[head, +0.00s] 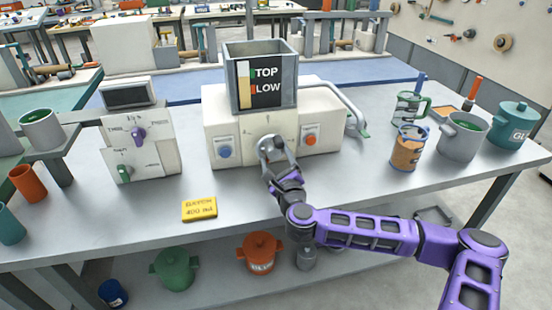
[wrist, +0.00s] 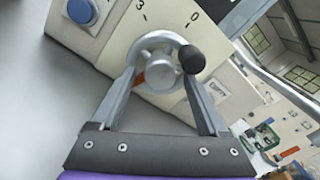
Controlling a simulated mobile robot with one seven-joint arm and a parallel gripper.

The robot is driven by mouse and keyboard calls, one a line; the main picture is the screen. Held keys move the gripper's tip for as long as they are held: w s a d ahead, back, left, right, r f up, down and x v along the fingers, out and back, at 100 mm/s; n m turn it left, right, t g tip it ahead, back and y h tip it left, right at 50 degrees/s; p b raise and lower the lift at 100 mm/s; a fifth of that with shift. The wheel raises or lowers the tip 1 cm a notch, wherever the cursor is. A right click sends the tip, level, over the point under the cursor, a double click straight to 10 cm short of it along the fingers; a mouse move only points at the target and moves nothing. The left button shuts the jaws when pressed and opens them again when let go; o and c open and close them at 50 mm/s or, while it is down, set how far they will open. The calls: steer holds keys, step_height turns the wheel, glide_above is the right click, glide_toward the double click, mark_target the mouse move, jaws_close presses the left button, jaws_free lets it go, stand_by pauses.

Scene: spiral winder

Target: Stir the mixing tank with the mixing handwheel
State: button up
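The grey square mixing tank (head: 262,75) stands on the cream machine body, with a TOP/LOW level strip on its front. The mixing handwheel (head: 270,146) is on the front panel below the tank, partly hidden by my gripper (head: 274,160). In the wrist view the handwheel (wrist: 160,66) is a grey ring with a hub and a dark knob (wrist: 191,59) at its right edge. My gripper (wrist: 160,78) faces the wheel with its fingers apart, one at each side. The fingertips reach the rim, but I cannot tell whether they touch it.
A bent pipe (head: 347,100) runs down the machine's right side. A yellow batch card (head: 199,208) lies in front. Mugs and a lidded teal pot (head: 513,125) stand at right.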

steer(key=shift+s, duration=0.1)
steer(key=p+v, duration=0.1)
steer(key=v, duration=0.3)
steer(key=p+v, duration=0.1)
steer(key=v, duration=0.3)
steer(key=r+p+v, duration=0.1)
steer(key=v, duration=0.3)
steer(key=shift+d, duration=0.1)
steer(key=p+v, duration=0.1)
steer(key=p, duration=0.1)
steer(key=p+v, duration=0.4)
steer(key=shift+s+f, duration=0.15)
steer(key=shift+f, duration=0.25)
